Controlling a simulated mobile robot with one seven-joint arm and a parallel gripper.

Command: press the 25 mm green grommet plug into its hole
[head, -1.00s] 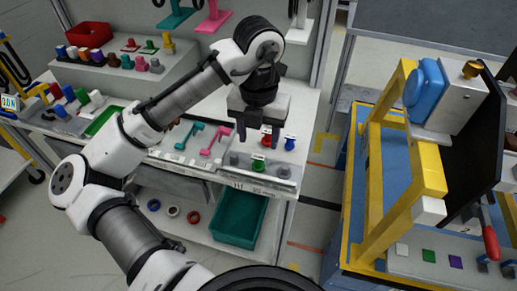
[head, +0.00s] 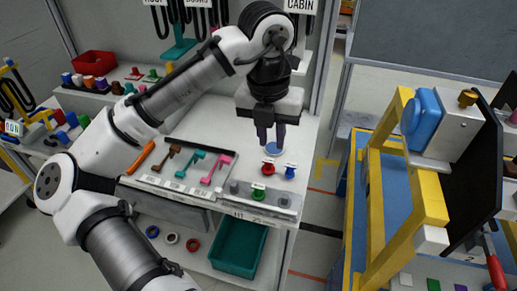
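A green plug-like piece (head: 257,191) stands upright on the grey strip at the front edge of the white bench; whether it is the 25 mm one cannot be read. My gripper (head: 271,142) points down above the bench, behind the green piece and apart from it. Its two dark fingers are a little apart, with no green piece between them. A blue disc (head: 274,149) shows just below the fingertips; contact cannot be judged. A small green square (head: 432,284) lies at the lower right. No target hole can be made out.
A red piece (head: 268,168) and a blue piece (head: 290,172) stand close behind the green one. Coloured hand tools (head: 192,165) lie to the left. A teal bin (head: 238,245) sits below. A yellow frame (head: 428,190) with a dark panel (head: 476,165) stands at right, across a floor gap.

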